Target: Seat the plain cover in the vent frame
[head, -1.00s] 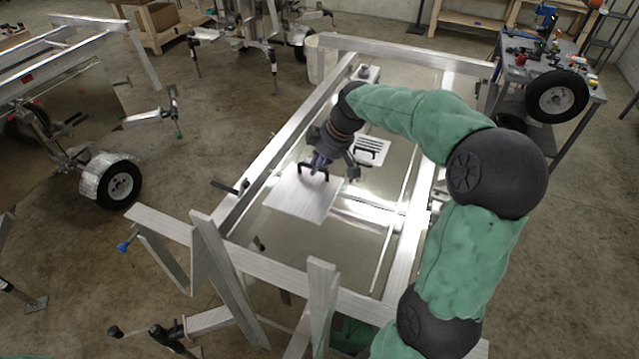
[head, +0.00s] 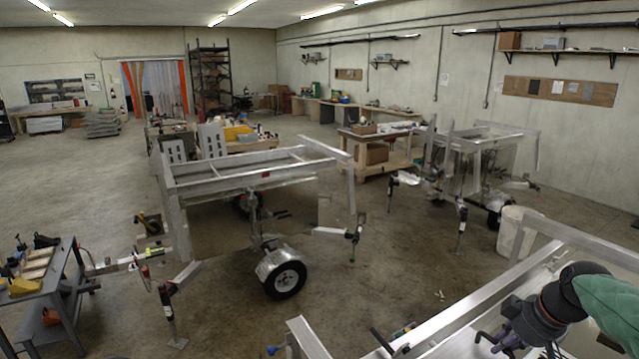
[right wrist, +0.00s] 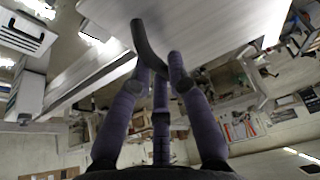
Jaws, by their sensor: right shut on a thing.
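The plain cover (right wrist: 215,25) is a flat, pale metal panel with a black bent handle (right wrist: 148,45), filling the upper middle of the right wrist view. My right gripper (right wrist: 160,66) is shut on this handle with its purple fingers. In the head view my right gripper (head: 497,342) is at the bottom right, over the near trailer frame; the cover is mostly cut off below the edge there. A slotted cover with a black handle (right wrist: 26,35) shows at the top left of the right wrist view. I cannot make out the vent frame. My left gripper is not in view.
The near trailer's aluminium rails (head: 470,310) run along the bottom right. A white bin (head: 517,230) stands just beyond. Another trailer (head: 250,175) is at the middle left, with open concrete floor between. A tool cart (head: 45,285) stands at the far left.

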